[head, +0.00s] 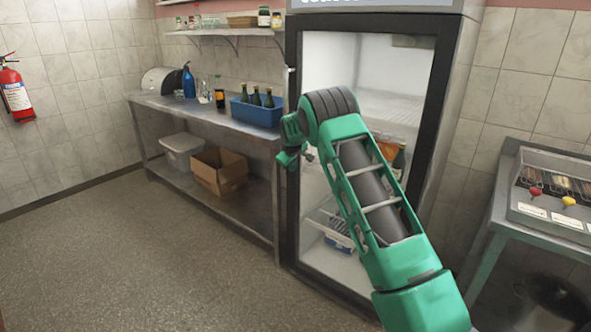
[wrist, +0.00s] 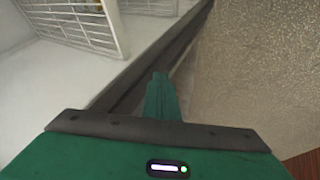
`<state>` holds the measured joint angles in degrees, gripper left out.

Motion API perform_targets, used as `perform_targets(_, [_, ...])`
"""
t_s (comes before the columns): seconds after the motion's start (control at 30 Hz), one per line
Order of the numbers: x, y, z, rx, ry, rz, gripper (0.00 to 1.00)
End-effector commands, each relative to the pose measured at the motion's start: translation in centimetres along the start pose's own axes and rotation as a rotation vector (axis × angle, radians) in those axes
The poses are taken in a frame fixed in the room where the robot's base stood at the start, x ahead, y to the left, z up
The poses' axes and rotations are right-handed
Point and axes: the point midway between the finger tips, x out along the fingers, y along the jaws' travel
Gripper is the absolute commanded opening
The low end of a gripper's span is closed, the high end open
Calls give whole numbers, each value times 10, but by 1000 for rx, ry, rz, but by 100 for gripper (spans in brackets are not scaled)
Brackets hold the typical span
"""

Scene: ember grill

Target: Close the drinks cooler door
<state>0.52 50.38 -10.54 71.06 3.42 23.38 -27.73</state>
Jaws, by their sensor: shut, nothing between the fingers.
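The drinks cooler (head: 465,60) stands at the centre right of the head view, tall and grey-sided with a white lit interior. Its black door frame (head: 292,215) looks nearly in line with the cabinet front; I cannot tell whether a narrow gap is left. My gripper (head: 287,160) is at the frame's left upright, at about mid-height, with my arm across the front. In the wrist view my shut, empty gripper (wrist: 160,82) points at the dark frame edge (wrist: 125,92). I cannot tell whether it touches. My arm hides part of the cooler front.
A steel bench (head: 215,113) with a blue bottle crate (head: 255,113) stands left of the cooler; a cardboard box (head: 218,172) is on its lower shelf. A steel counter (head: 545,225) stands at right. The floor (head: 150,265) at front left is clear.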

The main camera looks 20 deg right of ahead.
Motion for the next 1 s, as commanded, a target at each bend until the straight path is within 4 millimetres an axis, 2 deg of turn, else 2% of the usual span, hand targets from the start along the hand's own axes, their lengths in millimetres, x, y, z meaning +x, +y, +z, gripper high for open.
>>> perform_targets(0.03, [-12,3,0,2,2,3,0])
perform_targets(0.2, [-44,0,-1,0,2,-1,0])
perform_targets(0.4, [-72,0,0,0,0,-3,0])
perform_targets(0.57, [-84,-1,1,-1,-1,-3,0])
perform_targets(0.77, [-88,-1,2,1,-2,-4,0])
perform_targets(0.87, [-98,5,10,20,-13,-5,0])
perform_targets(1.0, [-135,20,41,89,-59,-16,0])
